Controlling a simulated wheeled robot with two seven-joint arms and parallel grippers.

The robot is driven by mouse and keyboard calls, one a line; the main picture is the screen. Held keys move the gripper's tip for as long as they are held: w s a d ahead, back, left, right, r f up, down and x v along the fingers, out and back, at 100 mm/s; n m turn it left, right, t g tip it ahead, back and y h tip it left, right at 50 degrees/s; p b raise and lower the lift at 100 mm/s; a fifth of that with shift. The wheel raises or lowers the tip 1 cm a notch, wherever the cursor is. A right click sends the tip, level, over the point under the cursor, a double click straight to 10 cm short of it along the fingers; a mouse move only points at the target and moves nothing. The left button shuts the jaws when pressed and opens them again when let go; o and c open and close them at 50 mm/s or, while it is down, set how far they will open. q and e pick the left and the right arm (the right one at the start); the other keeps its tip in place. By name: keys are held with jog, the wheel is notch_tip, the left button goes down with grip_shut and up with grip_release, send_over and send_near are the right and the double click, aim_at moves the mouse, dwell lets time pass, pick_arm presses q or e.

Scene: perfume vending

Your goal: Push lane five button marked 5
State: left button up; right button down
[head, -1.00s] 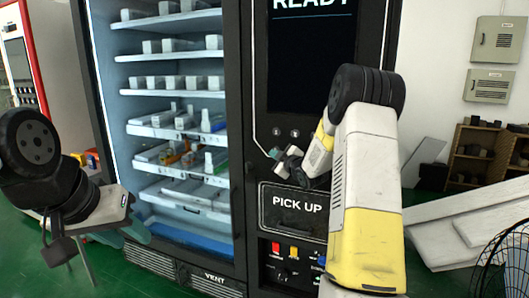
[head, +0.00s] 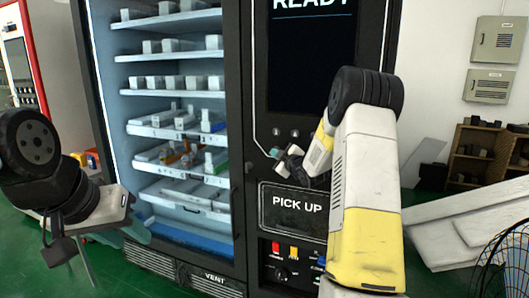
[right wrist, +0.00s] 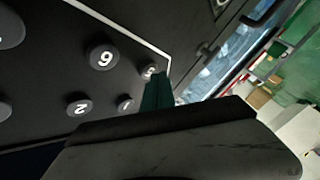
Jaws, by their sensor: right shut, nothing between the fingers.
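The vending machine's button panel shows close up in the right wrist view. The button marked 5 (right wrist: 149,71) is a small round dark button, partly hidden by the green fingertips of my right gripper (right wrist: 157,92). The fingertips are shut and empty, right at this button; I cannot tell whether they touch it. In the head view my right gripper (head: 275,153) is at the panel above the PICK UP hatch (head: 294,208), and it hides most of the buttons. My left gripper (head: 138,230) hangs at the left before the display case; its jaws are not clear.
In the right wrist view the button marked 6 (right wrist: 102,57) lies beside the 5, with the 2 (right wrist: 79,105) and the 1 (right wrist: 125,103) close by. A dark screen (head: 311,65) is above the panel. The glass display case (head: 176,140) stands left of it.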

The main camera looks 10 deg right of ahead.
jog(key=shift+w+d, duration=0.25)
jog(key=shift+w, duration=0.05)
dwell(0.6)
dwell(0.4)
jog(key=shift+s+a, duration=0.5)
jog(key=shift+s, duration=0.15)
jog(key=s+a, duration=0.2)
jog(key=s, duration=0.2)
jog(key=shift+s+a, duration=0.1)
jog(key=shift+a, duration=0.3)
dwell(0.3)
